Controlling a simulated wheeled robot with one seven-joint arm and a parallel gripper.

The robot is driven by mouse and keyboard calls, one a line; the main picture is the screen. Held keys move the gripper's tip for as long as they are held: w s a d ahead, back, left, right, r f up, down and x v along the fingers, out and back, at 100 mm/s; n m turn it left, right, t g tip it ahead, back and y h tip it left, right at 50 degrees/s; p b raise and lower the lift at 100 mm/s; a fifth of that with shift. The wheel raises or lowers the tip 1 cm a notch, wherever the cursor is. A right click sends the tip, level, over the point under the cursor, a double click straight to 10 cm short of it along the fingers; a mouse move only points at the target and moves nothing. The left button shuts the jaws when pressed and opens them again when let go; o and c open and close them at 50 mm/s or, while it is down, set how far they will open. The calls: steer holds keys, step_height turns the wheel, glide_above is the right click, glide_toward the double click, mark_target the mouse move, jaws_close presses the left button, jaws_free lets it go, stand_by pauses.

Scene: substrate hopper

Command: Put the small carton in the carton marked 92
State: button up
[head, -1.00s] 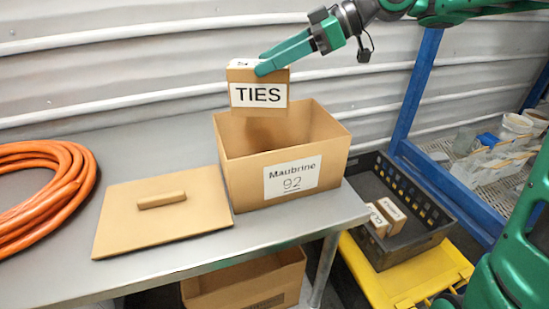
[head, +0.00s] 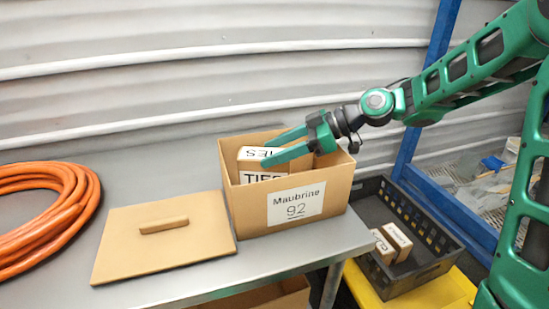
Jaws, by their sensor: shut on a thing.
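The small carton (head: 261,177), labelled TIES, is inside the open brown carton marked Maubrine 92 (head: 252,213), towards its left side. Its top stands near the level of the rim, and its lower part is hidden behind the front wall. I cannot tell whether it touches the bottom. My gripper (head: 266,153) reaches in from the right over the rim, with one finger on each side of the small carton's top, shut on it.
A flat brown lid (head: 120,240) with a handle lies left of the marked carton on the grey table (head: 180,290). A coiled orange hose (head: 85,215) lies further left. A black crate (head: 425,265) with small cartons (head: 397,240) stands right, below table height.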

step_height(320, 180, down, 2)
steer(key=shift+f, duration=0.1)
steer(key=o, duration=1.6)
steer(key=shift+d, duration=0.1)
steer(key=v, duration=1.2)
steer(key=shift+s, duration=0.15)
